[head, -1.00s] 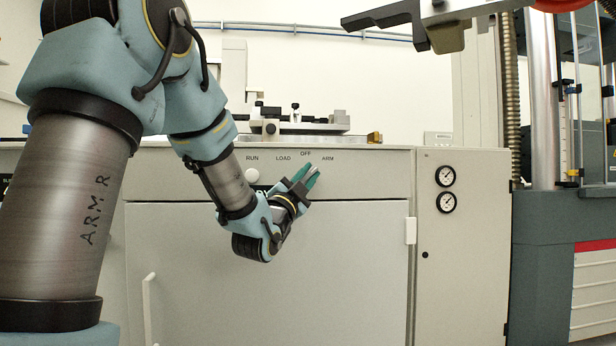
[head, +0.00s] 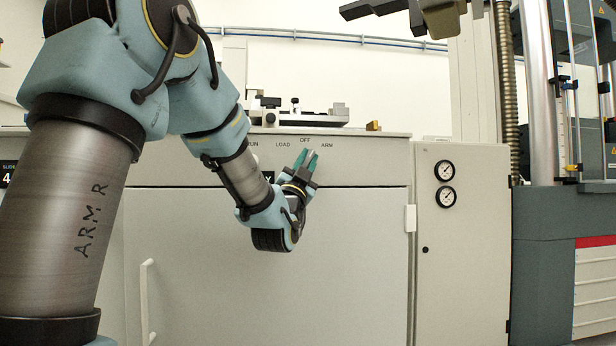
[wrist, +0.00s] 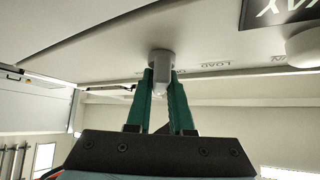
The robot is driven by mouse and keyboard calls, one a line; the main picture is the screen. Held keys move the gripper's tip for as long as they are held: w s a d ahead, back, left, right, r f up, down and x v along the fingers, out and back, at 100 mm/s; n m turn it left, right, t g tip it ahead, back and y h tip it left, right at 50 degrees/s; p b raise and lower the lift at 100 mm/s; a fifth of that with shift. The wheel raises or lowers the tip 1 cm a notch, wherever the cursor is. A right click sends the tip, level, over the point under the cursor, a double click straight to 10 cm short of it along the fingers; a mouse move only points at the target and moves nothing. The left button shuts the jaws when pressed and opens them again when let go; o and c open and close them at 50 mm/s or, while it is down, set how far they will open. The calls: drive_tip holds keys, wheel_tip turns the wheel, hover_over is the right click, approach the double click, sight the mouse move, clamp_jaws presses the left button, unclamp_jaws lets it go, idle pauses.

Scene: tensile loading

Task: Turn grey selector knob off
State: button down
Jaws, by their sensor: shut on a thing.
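The grey selector knob (wrist: 162,66) sits on the pale cabinet front, between the green fingers of my gripper (wrist: 163,88) in the wrist view. In the head view my gripper (head: 306,160) is just below the OFF label (head: 305,140), its fingers pointing up and slightly right. The fingers are shut on the knob's sides. They hide much of it in the head view, so I cannot read its exact pointer angle there. The LOAD label (head: 283,145) is to the left and the ARM label (head: 327,146) to the right.
A white round knob (wrist: 304,46) and a dark label plate (wrist: 283,10) are near the selector. Two gauges (head: 445,185) are on the panel at right. A white handle (head: 148,300) is on the door below. Equipment (head: 300,118) stands on the cabinet top.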

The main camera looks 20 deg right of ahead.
drive_tip(key=n+t+y+b, duration=0.2)
drive_tip(key=n, duration=0.1)
drive_tip(key=f+n+t+y+b, duration=0.1)
drive_tip(key=n+t+y+b, duration=0.1)
drive_tip(key=n+y, duration=0.1)
drive_tip(key=shift+w+n, duration=0.15)
drive_tip(key=shift+n, duration=0.25)
drive_tip(key=shift+a+r+n+t+y+b, duration=0.1)
drive_tip(key=shift+n+t+y+b, duration=0.45)
drive_tip(key=shift+n+y, duration=0.75)
drive_tip(key=shift+r+n+t+y+b, duration=0.1)
drive_tip(key=shift+n+t+y+b, duration=0.25)
drive_tip(key=shift+n+y+b, duration=0.65)
drive_tip(key=shift+n+y, duration=0.6)
drive_tip(key=shift+n, duration=0.3)
drive_tip(key=c, duration=0.9)
unclamp_jaws()
drive_tip(key=shift+w+h, duration=0.1)
drive_tip(key=shift+h, duration=0.2)
drive_tip(key=shift+c, duration=0.2)
drive_tip(key=shift+o, duration=0.7)
drive_tip(key=shift+r, duration=0.15)
drive_tip(key=p+v, duration=0.2)
drive_tip(key=v, duration=0.9)
drive_tip(key=shift+p, duration=0.3)
